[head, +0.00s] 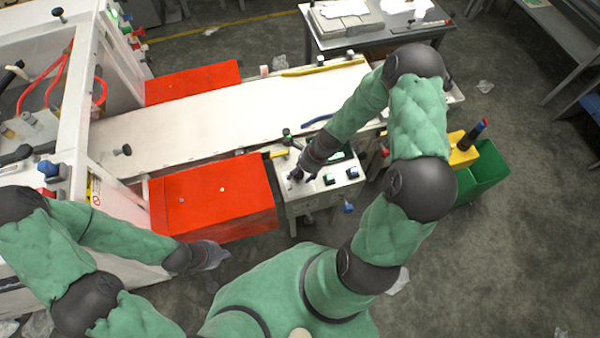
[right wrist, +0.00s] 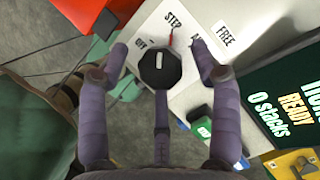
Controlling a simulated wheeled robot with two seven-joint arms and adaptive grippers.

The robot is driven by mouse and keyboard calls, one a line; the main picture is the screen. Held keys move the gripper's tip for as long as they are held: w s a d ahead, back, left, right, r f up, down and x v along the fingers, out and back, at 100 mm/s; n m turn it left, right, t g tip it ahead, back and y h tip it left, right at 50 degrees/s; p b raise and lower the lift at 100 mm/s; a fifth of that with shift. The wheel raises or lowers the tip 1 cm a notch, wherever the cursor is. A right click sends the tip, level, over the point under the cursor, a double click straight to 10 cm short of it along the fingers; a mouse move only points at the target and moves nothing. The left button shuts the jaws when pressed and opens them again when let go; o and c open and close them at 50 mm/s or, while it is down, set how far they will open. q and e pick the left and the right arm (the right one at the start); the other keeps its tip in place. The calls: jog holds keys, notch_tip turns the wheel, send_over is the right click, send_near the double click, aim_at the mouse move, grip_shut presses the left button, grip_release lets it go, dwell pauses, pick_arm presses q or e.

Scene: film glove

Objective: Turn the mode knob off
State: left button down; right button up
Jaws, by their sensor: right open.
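The mode knob (right wrist: 158,68) is a black, many-sided cap on a white panel in the right wrist view. The labels OFF, STEP and FREE are printed around it, with another partly hidden by a finger. A thin red pointer (right wrist: 170,38) sticks out from the knob toward STEP. My right gripper (right wrist: 159,58) is open, with its fingers spread around the knob and gaps visible on both sides. In the head view my right gripper (head: 298,174) is over the control box (head: 325,190) and hides the knob. My left gripper (head: 214,256) hangs empty beside the red cover; its fingers are too small to read.
A dark display (right wrist: 290,98) reading READY, 0 stacks is right of the knob. Green and blue buttons (right wrist: 204,131) lie near the right finger. A red cover (head: 212,195) stands left of the box, a white conveyor (head: 220,115) behind, a green bin (head: 485,172) right.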

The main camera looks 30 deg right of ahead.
jog(key=c, duration=1.1)
jog(key=shift+r+n+p, duration=0.2)
jog(key=shift+n+p, duration=0.1)
jog(key=shift+p, duration=0.5)
jog(key=n+p, duration=0.1)
jog(key=p, duration=0.1)
jog(key=n+g+p, duration=0.1)
jog(key=n+p, duration=0.1)
jog(key=shift+w+d+r+y, duration=0.1)
jog(key=shift+w+y, duration=0.1)
jog(key=shift+y, duration=0.1)
jog(key=shift+n+g+p, duration=0.4)
jog(key=shift+w+n, duration=0.1)
jog(key=shift+n, duration=0.3)
jog(key=shift+w+f+n+g, duration=0.15)
jog(key=shift+n+g, duration=0.1)
jog(key=shift+n, duration=0.25)
jog(key=shift+s+f+n+g, duration=0.1)
jog(key=shift+n+g, duration=0.15)
jog(key=shift+n, duration=0.25)
jog(key=shift+w+n+g+h+b, duration=0.15)
jog(key=shift+n+g+b, duration=0.3)
jog(key=shift+n, duration=0.7)
jog(key=shift+s+n+g+h+b, duration=0.1)
jog(key=shift+n+g+h+b, duration=0.3)
jog(key=shift+n, duration=0.75)
